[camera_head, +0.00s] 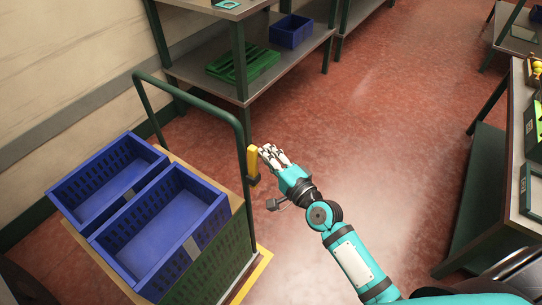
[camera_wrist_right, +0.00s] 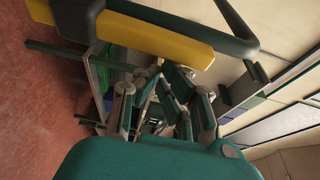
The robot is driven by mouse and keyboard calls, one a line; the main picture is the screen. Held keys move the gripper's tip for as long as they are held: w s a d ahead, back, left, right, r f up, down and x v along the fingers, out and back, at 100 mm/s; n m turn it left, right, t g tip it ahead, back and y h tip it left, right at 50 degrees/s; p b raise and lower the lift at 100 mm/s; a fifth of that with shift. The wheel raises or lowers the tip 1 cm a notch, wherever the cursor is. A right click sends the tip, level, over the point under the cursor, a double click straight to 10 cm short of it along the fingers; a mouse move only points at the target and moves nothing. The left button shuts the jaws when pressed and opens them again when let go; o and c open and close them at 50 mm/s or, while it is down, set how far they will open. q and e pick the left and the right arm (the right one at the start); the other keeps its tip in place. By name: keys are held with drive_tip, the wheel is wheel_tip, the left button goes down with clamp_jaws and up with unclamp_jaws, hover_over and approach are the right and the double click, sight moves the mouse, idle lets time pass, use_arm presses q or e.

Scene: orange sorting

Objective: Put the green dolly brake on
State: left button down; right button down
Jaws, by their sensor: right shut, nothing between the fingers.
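The green dolly (camera_head: 195,92) stands at the left with its tubular handle frame upright. A yellow brake lever (camera_head: 253,161) sits on the handle post nearest my arm and points upward. My right gripper (camera_head: 264,151) is shut and empty, with its fingertips close beside the yellow lever; I cannot tell whether they touch it. In the right wrist view the yellow lever (camera_wrist_right: 150,34) crosses the top of the picture, just beyond the right fingers (camera_wrist_right: 165,85). My left gripper is not in view.
Two blue crates (camera_head: 107,180) (camera_head: 160,228) stand on the dolly. A metal shelf (camera_head: 205,75) behind it holds green crates (camera_head: 243,65) and a blue bin (camera_head: 291,31). A workbench (camera_head: 513,150) stands at the right. The red floor between is clear.

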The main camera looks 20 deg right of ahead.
sight(247, 158)
drive_tip(key=shift+s+a+r+n+t, duration=0.15)
drive_tip(key=shift+s+a+n, duration=0.35)
drive_tip(key=shift+a, duration=0.1)
drive_tip(key=shift+s+a+r+n+t, duration=0.15)
drive_tip(key=shift+s+a+n, duration=0.2)
drive_tip(key=shift+a+n, duration=0.2)
drive_tip(key=shift+s+a+p, duration=0.4)
drive_tip(key=shift+s+a, duration=0.25)
drive_tip(key=shift+a, duration=0.2)
drive_tip(key=shift+f, duration=0.1)
